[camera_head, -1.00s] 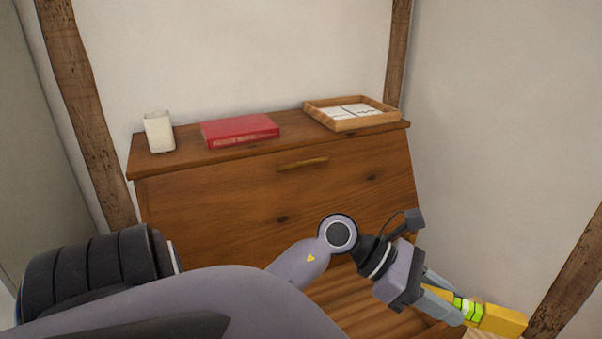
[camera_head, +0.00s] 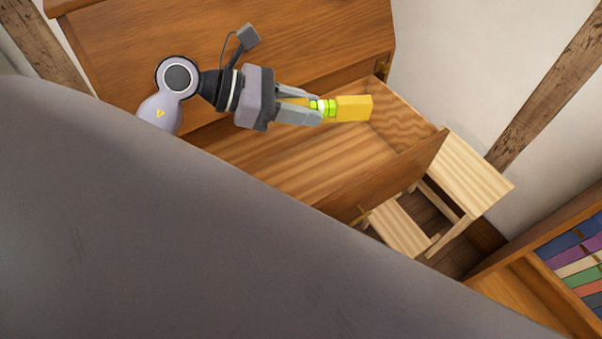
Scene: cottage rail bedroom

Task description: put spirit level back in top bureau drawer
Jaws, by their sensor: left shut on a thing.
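The yellow spirit level (camera_head: 354,108) with a bright green vial is held in my left gripper (camera_head: 318,108). My left gripper is shut on it, and its yellow end sticks out to the right past the fingertips. The level appears above the open top bureau drawer (camera_head: 402,172). How high it is above the drawer floor I cannot tell. The drawer is pulled out of the bureau (camera_head: 230,40), and its visible floor looks bare. My right gripper is not in view.
A light wooden step stool (camera_head: 464,178) stands on the floor just right of the drawer front. A shelf with colourful books (camera_head: 575,265) is at the lower right. The white wall and a timber post (camera_head: 545,92) bound the right side.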

